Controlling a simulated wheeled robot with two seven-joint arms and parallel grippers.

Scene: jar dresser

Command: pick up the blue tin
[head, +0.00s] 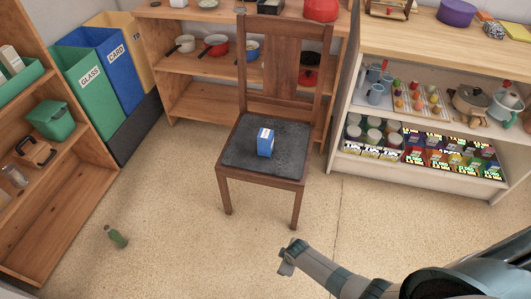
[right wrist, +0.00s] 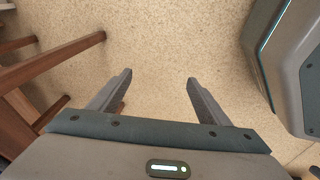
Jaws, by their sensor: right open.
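A small blue block-shaped tin with white on it (head: 264,142) stands on the dark seat of the wooden chair (head: 234,178). My right gripper (head: 287,258) is in front of and below the chair in the head view, clear of the tin. In the right wrist view its two fingers (right wrist: 159,77) are spread apart with only floor between them. The tin is not visible in the right wrist view. My left gripper is not in view.
The chair legs (right wrist: 62,55) show at the left of the right wrist view. A green bottle (head: 115,237) is on the floor at left. Shelves with pans stand behind the chair, a stocked cabinet (head: 345,166) at right, bins (head: 88,92) at left.

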